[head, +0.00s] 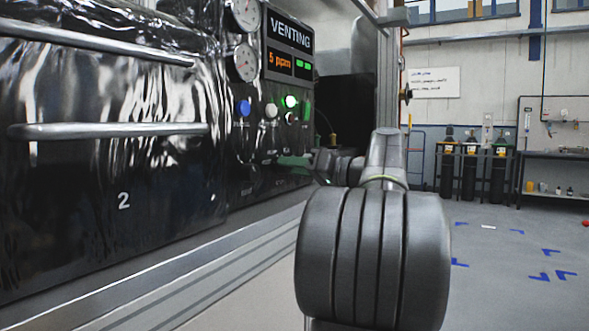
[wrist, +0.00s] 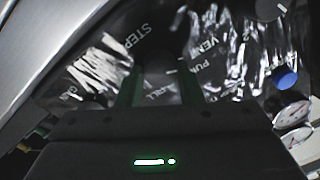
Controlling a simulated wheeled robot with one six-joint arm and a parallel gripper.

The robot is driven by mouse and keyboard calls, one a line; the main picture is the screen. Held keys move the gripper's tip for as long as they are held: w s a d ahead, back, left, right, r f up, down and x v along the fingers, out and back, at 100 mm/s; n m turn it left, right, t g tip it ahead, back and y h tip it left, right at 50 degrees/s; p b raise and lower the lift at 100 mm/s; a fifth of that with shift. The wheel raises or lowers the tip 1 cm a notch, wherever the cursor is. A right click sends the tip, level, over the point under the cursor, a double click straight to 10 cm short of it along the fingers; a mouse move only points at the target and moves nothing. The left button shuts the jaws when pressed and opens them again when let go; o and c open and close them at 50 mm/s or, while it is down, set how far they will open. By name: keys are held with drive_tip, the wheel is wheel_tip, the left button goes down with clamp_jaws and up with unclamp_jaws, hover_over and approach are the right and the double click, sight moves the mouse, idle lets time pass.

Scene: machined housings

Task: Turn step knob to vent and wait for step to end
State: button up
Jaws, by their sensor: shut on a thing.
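The step knob (wrist: 158,64) is a dark, round knob on the glossy black panel in the wrist view, with STEP, VENT and partly hidden labels printed around it. My gripper (wrist: 160,82) is shut on it, one green-edged finger on each side. I cannot clearly tell which label its pointer faces. In the head view my gripper (head: 299,163) reaches the lower right of the panel (head: 255,150), and the arm and fingers hide the knob. The display (head: 290,37) above reads VENTING, with an orange readout that looks like 5 ppm (head: 279,62).
A green lamp (head: 291,101) is lit beside a white button (head: 271,110) and a blue button (head: 244,107). Gauges (head: 245,62) sit at the panel's upper left. A drawer-like front marked 2 (head: 124,200) has a long bar handle (head: 110,130). The floor to the right is open.

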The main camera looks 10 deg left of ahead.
drive_tip(key=shift+f, duration=0.1)
drive_tip(key=o, duration=1)
drive_tip(key=p+v, duration=0.3)
drive_tip(key=v, duration=1)
drive_tip(key=shift+s+d, duration=0.2)
drive_tip(key=shift+d, duration=0.15)
drive_tip(key=b+x, duration=0.3)
drive_tip(key=x, duration=1.1)
drive_tip(key=shift+d, duration=0.15)
